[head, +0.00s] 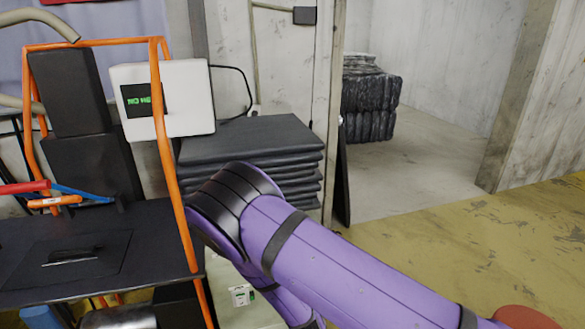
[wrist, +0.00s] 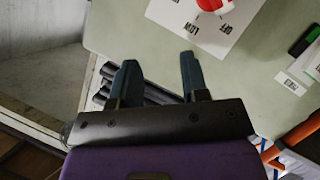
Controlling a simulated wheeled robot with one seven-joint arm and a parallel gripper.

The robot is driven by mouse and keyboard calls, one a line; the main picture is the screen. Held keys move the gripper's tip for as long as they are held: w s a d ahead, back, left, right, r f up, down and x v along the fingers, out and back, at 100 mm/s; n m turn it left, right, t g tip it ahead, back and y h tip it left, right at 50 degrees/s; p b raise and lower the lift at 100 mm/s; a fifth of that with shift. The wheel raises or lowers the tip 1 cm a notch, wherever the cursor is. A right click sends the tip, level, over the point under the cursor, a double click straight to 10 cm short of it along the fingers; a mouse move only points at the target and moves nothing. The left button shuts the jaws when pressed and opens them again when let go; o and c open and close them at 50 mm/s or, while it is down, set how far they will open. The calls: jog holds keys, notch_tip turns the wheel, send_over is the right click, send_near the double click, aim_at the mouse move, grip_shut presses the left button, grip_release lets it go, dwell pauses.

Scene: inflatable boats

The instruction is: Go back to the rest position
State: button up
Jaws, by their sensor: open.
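My gripper (wrist: 160,80) shows in the wrist view with its two dark fingers apart and nothing between them. It hangs over a pale green surface (wrist: 125,35). My purple arm crosses the lower middle of the head view, and my gripper is hidden there.
In the wrist view a red and white knob (wrist: 213,6) sits on a white label marked OFF and LOW (wrist: 200,32). The head view shows an orange frame (head: 165,130), a black table (head: 150,235), a white display box (head: 185,98) and stacked dark slabs (head: 250,140). Yellow floor at right is clear.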

jog(key=w+d+r+m+g+y, duration=0.1)
jog(key=d+r+m+g, duration=0.25)
jog(key=r, duration=0.95)
jog(key=w+d+r+m+g, duration=0.1)
jog(key=d+r+m+g, duration=0.2)
jog(key=r, duration=1)
jog(key=s+d+r+y, duration=0.1)
jog(key=s+d+r, duration=0.15)
jog(key=r, duration=0.25)
jog(key=s+d+r, duration=0.2)
jog(key=d+r, duration=0.1)
jog(key=r, duration=0.2)
jog(key=s+d+r+g, duration=0.1)
jog(key=s+d+r, duration=0.7)
jog(key=s+r, duration=0.3)
jog(key=s+d+r, duration=0.1)
jog(key=s+d, duration=0.1)
jog(key=s, duration=0.3)
jog(key=s+d+r+m+g+h, duration=0.1)
jog(key=s+d, duration=0.1)
jog(key=s, duration=0.4)
jog(key=s+d+r, duration=0.1)
jog(key=s+d, duration=0.2)
jog(key=s, duration=0.3)
jog(key=shift+h, duration=0.4)
jog(key=shift+r, duration=0.1)
